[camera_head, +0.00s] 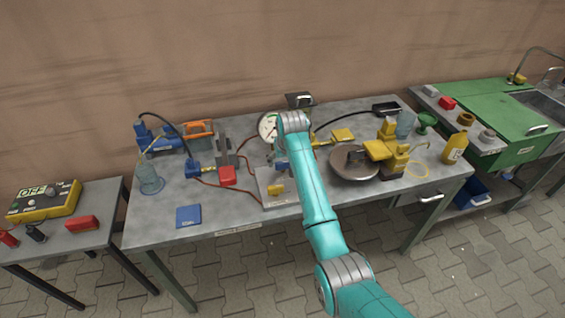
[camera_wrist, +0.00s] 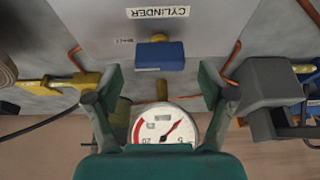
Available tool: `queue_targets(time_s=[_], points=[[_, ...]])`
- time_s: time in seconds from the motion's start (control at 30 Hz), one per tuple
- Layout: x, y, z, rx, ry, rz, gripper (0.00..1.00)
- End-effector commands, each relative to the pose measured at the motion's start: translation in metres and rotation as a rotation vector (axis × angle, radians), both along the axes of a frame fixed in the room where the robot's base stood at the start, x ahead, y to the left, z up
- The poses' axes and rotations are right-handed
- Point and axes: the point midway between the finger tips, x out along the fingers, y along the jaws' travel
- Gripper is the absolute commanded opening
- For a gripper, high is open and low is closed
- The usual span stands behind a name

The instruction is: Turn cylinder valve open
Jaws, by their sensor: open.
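In the wrist view a plate labelled CYLINDER (camera_wrist: 95,25) carries a blue valve handle (camera_wrist: 160,56) on yellow fittings. I see nothing gripped, and cannot tell how near the fingertips are in depth. In the head view the gauge (camera_head: 267,127) shows just left of my arm, and a bit of the blue handle (camera_head: 281,163) shows beside it. My arm hides the gripper there.
In the wrist view a grey block (camera_wrist: 268,90) stands right of the fingers. The bench's front left is mostly clear.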

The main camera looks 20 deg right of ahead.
Motion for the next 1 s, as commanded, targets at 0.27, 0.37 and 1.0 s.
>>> queue_targets(time_s=[0.27,0.37,1.0], points=[[0.009,0.0,-0.021,0.0,-0.001,0.0,0.81],[0.01,0.0,-0.023,0.0,0.0,0.0,0.81],[0.01,0.0,-0.023,0.0,-0.001,0.006,0.21]])
